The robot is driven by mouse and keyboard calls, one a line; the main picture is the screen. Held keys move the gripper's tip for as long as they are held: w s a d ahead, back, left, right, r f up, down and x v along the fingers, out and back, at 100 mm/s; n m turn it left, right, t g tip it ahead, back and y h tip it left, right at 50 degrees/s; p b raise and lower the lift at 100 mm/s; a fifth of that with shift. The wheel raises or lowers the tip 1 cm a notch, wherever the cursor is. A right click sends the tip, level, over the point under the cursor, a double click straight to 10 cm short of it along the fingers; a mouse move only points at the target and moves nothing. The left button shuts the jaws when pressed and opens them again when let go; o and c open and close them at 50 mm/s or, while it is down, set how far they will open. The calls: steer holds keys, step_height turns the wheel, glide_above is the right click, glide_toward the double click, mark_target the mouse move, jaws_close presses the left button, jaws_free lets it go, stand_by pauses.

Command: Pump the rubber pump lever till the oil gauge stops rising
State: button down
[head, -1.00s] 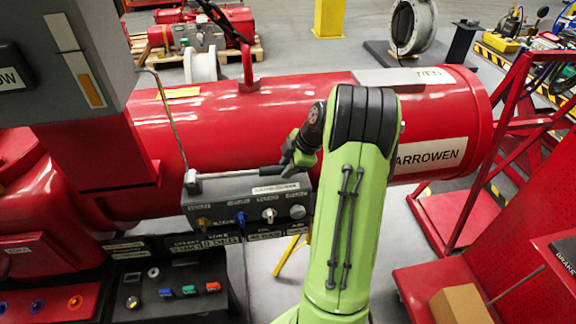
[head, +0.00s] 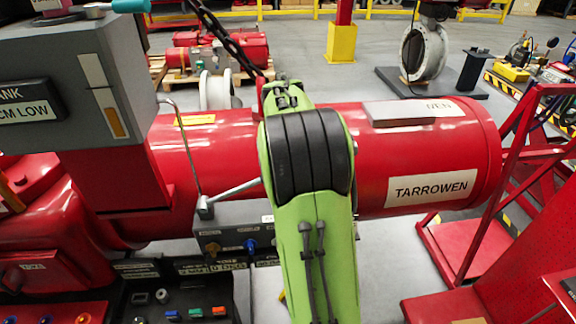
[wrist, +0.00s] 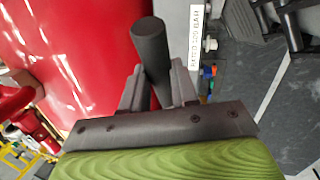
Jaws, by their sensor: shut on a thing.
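The pump lever's metal rod (head: 235,189) rises to the right from its pivot on the grey control block (head: 225,217), and its far end is hidden behind my arm in the head view. In the wrist view the dark rubber grip (wrist: 150,45) stands between the fingers of my gripper (wrist: 158,80), which is shut on it. My gripper is hidden in the head view. The oil gauge (head: 117,122) is a pale upright strip on the grey tank box, with an orange column in its lower part; the exact level is hard to read.
A red cylinder (head: 365,160) lies behind the block, with a thin upright rod (head: 186,145) near the lever pivot. A panel of coloured buttons (head: 180,305) is below. A red frame (head: 480,200) stands at the right, with open floor beyond.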

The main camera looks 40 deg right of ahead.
steer(key=c, duration=0.9)
jaws_free()
steer(key=shift+o, duration=0.2)
steer(key=p+v, duration=0.2)
steer(key=v, duration=1.3)
steer(key=shift+r, duration=0.4)
steer(key=shift+s, duration=0.1)
steer(key=s+a+f+m+t+y, duration=0.25)
steer(key=s+a+m, duration=0.6)
steer(key=a, duration=0.65)
steer(key=s+a+f+m+t+b, duration=0.1)
steer(key=s+a+f+m, duration=0.2)
steer(key=s+a+f, duration=0.3)
steer(key=s+f, duration=0.1)
steer(key=s, duration=0.3)
steer(key=shift+f+m, duration=0.35)
